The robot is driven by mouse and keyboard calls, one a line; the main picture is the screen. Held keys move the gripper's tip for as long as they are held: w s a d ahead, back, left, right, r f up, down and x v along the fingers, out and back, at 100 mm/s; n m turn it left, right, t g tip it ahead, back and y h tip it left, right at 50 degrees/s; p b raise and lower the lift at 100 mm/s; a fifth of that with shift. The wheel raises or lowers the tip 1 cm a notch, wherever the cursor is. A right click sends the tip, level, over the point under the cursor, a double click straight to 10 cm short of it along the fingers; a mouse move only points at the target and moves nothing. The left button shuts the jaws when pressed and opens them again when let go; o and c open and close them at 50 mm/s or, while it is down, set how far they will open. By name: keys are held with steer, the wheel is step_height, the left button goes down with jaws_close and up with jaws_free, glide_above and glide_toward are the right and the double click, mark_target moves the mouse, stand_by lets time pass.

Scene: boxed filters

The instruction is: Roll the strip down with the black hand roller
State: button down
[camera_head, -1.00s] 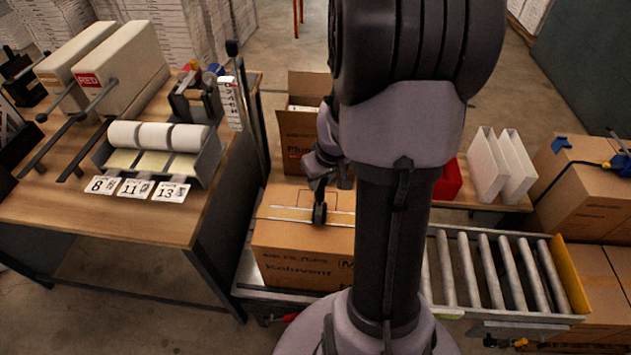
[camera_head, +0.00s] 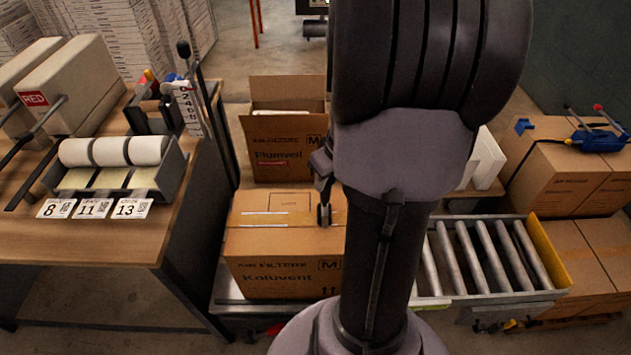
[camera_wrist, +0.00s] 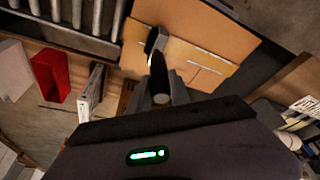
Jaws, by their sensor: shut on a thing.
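The closed cardboard box (camera_head: 270,278) marked "Koluvent" sits on the near end of the conveyor. A pale strip (camera_head: 262,213) runs across its top along the seam; it also shows as a light line in the wrist view (camera_wrist: 207,66). My gripper (camera_head: 325,182) is shut on the black hand roller (camera_head: 324,215), near the right part of the box top. In the wrist view the roller (camera_wrist: 151,40) shows ahead of my gripper (camera_wrist: 158,88), over the box top. My arm hides the box's right edge. Whether the roller touches the strip is hard to tell.
An open box (camera_head: 287,150) stands behind. The left bench holds a label dispenser (camera_head: 115,165) with several number cards in front. Bare conveyor rollers (camera_head: 490,262) lie to the right. A blue tool (camera_head: 597,139) sits on stacked boxes at right.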

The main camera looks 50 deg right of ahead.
steer(key=shift+s+d+f+b, duration=0.15)
steer(key=shift+s+b, duration=0.1)
steer(key=shift+b, duration=0.65)
steer(key=w+a, duration=1.3)
steer(key=w, duration=0.3)
steer(key=shift+a+r, duration=0.2)
steer(key=shift+a, duration=0.05)
stand_by(1.2)
steer(key=shift+w+a+f, duration=0.1)
steer(key=shift+w+a, duration=0.85)
steer(key=shift+w, duration=0.1)
